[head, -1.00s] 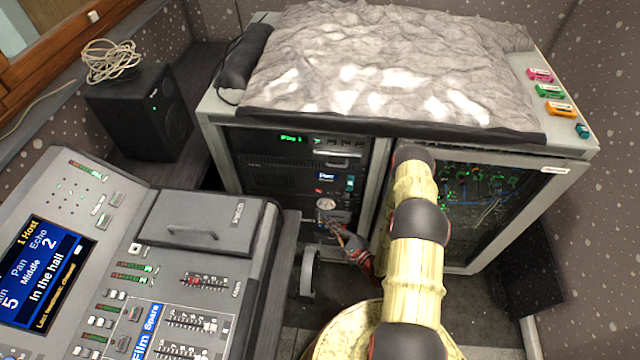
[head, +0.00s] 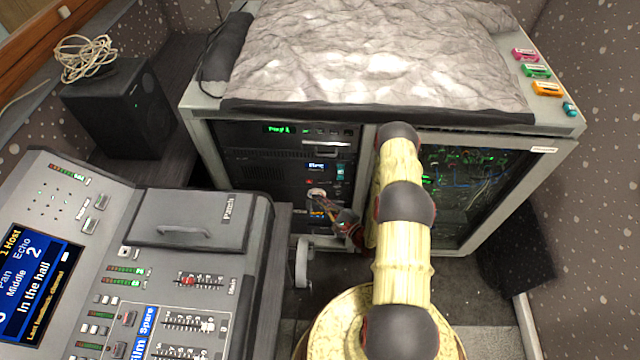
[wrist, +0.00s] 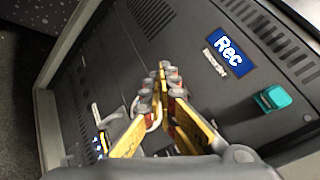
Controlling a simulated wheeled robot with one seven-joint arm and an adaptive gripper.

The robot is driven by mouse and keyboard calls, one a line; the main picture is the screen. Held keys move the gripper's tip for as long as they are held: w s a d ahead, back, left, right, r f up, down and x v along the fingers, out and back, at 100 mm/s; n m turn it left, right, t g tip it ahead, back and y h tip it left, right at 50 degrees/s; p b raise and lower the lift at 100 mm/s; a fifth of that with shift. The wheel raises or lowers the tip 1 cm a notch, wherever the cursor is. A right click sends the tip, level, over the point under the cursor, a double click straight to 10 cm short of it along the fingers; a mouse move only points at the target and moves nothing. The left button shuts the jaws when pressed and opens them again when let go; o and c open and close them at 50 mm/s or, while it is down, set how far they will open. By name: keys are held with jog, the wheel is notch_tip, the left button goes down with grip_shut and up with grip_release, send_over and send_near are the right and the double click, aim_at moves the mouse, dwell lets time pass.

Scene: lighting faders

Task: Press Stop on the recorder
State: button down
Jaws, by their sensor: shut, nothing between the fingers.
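The recorder (head: 290,172) is a dark rack unit in the left bay of the cabinet. Its blue display reads "Rec" in the wrist view (wrist: 230,52), with a small label under it. A teal block-shaped control (wrist: 272,100) sticks out of the panel near the display; no readable "Stop" marking shows on it. A small red control (head: 309,181) shows below the display in the head view. My gripper (wrist: 157,82) is shut and empty, fingertips in front of the panel, below the display in the head view. I cannot tell whether they touch it. The fingers hide part of the panel.
A unit with a green display (head: 280,129) sits above the recorder. A pale round part (wrist: 150,117) lies behind my fingers. The mixing desk (head: 190,270) stands at the left front. A cabinet post divides the two bays, with a glazed bay (head: 470,190) on the right.

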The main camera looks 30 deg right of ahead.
jog(key=shift+w+d+b, duration=0.25)
jog(key=shift+w+d, duration=0.3)
jog(key=shift+w, duration=0.3)
jog(key=shift+w+d+b, duration=0.2)
jog(key=shift+w+d, duration=0.35)
jog(key=shift+w, duration=0.3)
jog(key=shift+w+d, duration=0.25)
jog(key=shift+w, duration=0.1)
jog(key=shift+w+d+b, duration=0.2)
jog(key=shift+w+b, duration=0.05)
jog(key=shift+b, duration=0.1)
dwell(1.0)
jog(key=shift+s+a, duration=0.4)
jog(key=shift+s, duration=0.25)
jog(key=s+a, duration=0.1)
jog(key=s, duration=0.1)
jog(key=s+a+p, duration=0.1)
jog(key=s+a, duration=0.1)
dwell(0.6)
